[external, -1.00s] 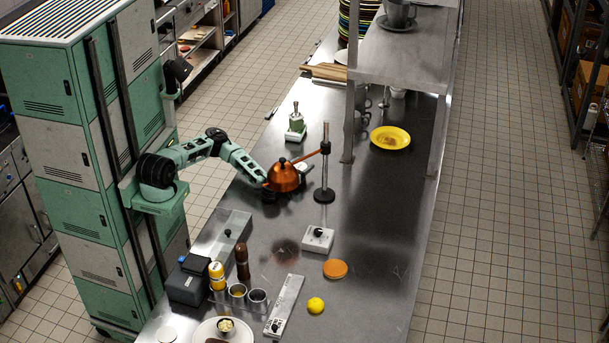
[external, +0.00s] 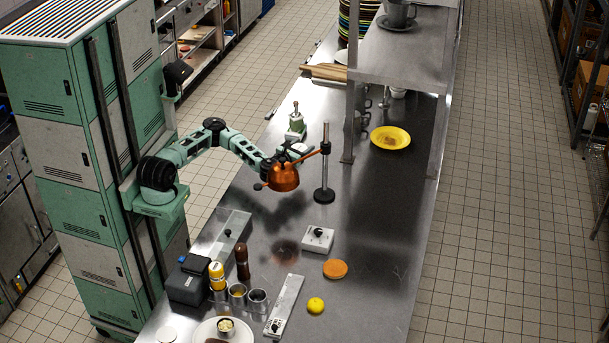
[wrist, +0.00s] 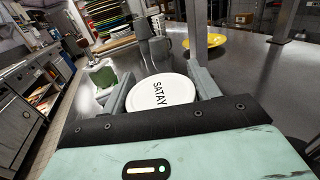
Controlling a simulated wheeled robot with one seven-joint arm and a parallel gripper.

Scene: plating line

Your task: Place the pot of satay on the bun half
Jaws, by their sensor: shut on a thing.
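In the wrist view, the pot of satay (wrist: 150,98), a round white lid lettered SATAY, sits between the two grey fingers of my gripper (wrist: 162,80), which is shut on it. In the external view, my gripper (external: 292,153) is above the counter, close beside a copper dome, which partly hides the hold. A round orange-brown disc (external: 335,269), apparently the bun half, lies flat on the counter at the front right, well away from my gripper. It is not seen in the wrist view.
The copper dome (external: 285,178) hangs near a dark post (external: 325,172). A yellow plate (external: 404,134) holds a tan piece. The counter's right side is largely clear.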

